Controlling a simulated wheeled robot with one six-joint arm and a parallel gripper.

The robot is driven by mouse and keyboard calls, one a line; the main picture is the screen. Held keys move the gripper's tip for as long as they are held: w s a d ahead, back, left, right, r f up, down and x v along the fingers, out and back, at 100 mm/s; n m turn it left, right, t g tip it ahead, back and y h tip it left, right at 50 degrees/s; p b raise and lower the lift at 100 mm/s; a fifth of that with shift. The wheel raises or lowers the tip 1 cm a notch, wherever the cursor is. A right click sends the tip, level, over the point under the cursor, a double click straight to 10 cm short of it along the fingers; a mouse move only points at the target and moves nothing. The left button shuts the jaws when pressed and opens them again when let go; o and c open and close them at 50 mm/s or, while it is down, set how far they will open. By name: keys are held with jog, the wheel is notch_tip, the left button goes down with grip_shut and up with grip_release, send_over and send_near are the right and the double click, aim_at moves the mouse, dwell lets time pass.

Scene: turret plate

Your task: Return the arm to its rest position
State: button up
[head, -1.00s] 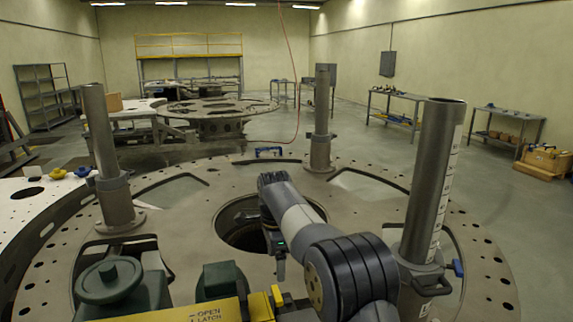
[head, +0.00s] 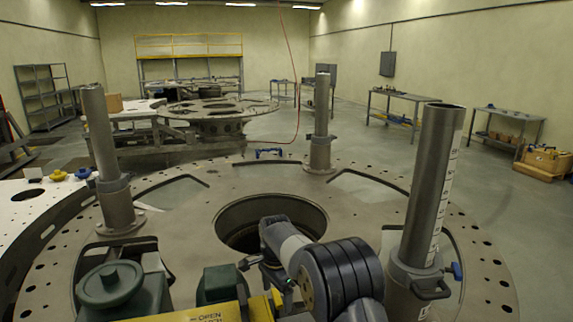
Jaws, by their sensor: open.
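My arm reaches up from the bottom of the head view, bent low over the near part of the round turret plate (head: 375,208). My gripper (head: 246,264) shows small and dark beside the near rim of the plate's central hole (head: 240,230). It is open and I see nothing between its fingers, though the arm partly hides it.
Three upright metal tubes stand on the plate: near right (head: 433,185), left (head: 105,150) and far (head: 321,120). A blue clamp (head: 268,152) sits at the far rim. A green-capped housing (head: 112,285) and a yellow latch part (head: 215,312) lie close at the lower left.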

jog(key=n, duration=0.7)
jog(key=shift+b, duration=0.4)
jog(key=n, duration=0.3)
jog(key=shift+n+b, duration=0.3)
jog(key=shift+b, duration=0.1)
jog(key=n+b, duration=0.1)
jog(key=n, duration=0.2)
jog(key=shift+n, duration=0.3)
jog(key=shift+r, duration=1.1)
jog(key=shift+d, duration=0.1)
